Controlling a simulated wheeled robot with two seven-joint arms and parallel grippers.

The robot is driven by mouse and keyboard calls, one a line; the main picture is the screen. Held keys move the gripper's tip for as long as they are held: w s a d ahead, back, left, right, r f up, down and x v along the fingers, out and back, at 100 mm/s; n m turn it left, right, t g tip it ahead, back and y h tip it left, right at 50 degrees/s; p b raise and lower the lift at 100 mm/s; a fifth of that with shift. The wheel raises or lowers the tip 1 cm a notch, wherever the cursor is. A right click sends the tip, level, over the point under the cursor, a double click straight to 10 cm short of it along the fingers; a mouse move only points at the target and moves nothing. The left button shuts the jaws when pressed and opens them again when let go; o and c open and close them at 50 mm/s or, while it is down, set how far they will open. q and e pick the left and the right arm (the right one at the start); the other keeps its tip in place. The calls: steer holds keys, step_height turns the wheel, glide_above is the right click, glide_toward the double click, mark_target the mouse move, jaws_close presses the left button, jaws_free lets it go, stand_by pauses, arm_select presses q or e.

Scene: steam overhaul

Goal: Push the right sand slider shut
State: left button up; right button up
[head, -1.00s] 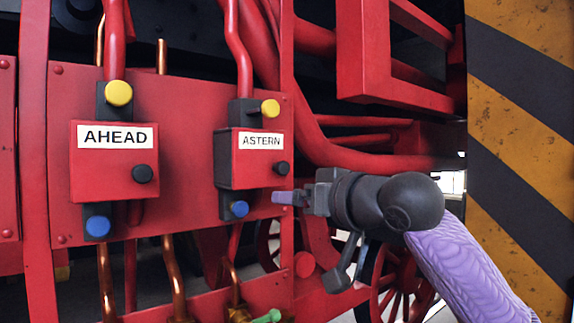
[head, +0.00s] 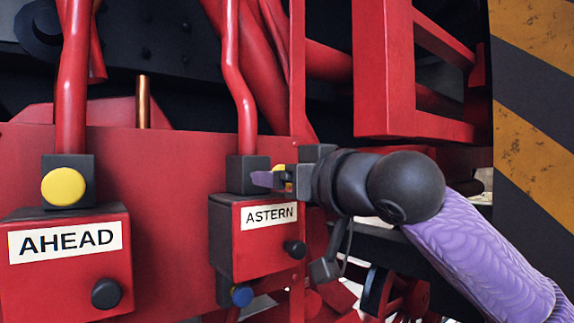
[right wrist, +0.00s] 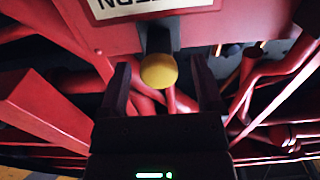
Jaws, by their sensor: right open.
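The right sand box (head: 262,240), labelled ASTERN, is red with a black knob (head: 295,249) on its front. A dark block (head: 243,174) stands out above it and a blue button (head: 242,295) shows below it. The yellow button on the upper block is mostly hidden behind my right gripper (head: 272,178) in the head view. In the right wrist view the yellow button (right wrist: 158,71) shows between the open fingers (right wrist: 163,85), just ahead of the palm. I cannot tell whether a finger touches it. My left gripper is not in view.
A matching red box (head: 65,265) labelled AHEAD stands to the left, with its own yellow button (head: 63,186). Red pipes (head: 238,80) rise above both boxes. A red frame (head: 385,70) and a striped post (head: 530,130) stand to the right.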

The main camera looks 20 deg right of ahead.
jaws_close()
stand_by(0.3)
